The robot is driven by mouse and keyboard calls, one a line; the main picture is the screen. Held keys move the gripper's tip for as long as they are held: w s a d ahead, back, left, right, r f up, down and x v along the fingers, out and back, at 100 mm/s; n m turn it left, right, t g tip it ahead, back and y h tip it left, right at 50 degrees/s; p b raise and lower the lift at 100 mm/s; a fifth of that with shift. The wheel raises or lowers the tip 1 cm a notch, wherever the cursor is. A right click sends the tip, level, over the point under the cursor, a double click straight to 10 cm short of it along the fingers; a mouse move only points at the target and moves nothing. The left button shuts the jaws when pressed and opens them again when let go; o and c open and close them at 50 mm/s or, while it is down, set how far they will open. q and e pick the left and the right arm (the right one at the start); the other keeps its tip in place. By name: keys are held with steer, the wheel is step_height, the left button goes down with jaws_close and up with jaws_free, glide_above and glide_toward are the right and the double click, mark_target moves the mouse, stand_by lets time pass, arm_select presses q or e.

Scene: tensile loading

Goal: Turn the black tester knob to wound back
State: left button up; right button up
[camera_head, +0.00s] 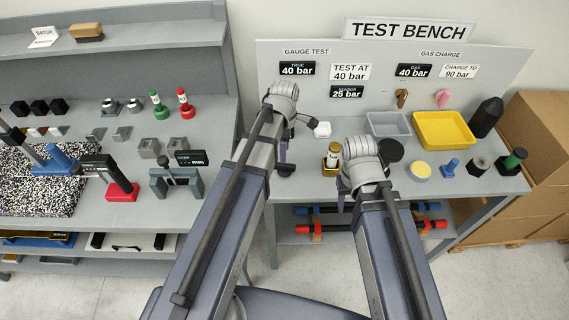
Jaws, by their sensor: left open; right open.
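My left gripper (298,122) is over the left part of the test bench, below the gauge test signs. Its dark fingers are partly hidden by my wrist; it is open with nothing seen in it. My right gripper (350,190) is at the bench's front edge, mostly hidden under its own wrist, and is open. A black round piece (391,150) shows just right of my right wrist; I cannot tell whether it is the tester knob. A small dark part (285,169) shows beside my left forearm. A brass fitting (331,158) stands between my arms. The tester itself is not clearly visible.
A grey tray (372,117) and a yellow tray (473,129) stand at the back right. Black and green-topped bottles and a blue piece (450,167) stand on the right. A second table is at left.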

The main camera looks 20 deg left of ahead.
mark_target(285, 168)
arm_select(q)
step_height(285, 168, down, 7)
steer(key=b, duration=0.6)
steer(key=shift+r, duration=0.15)
steer(key=shift+r, duration=0.1)
steer(key=shift+c, duration=0.4)
jaws_close()
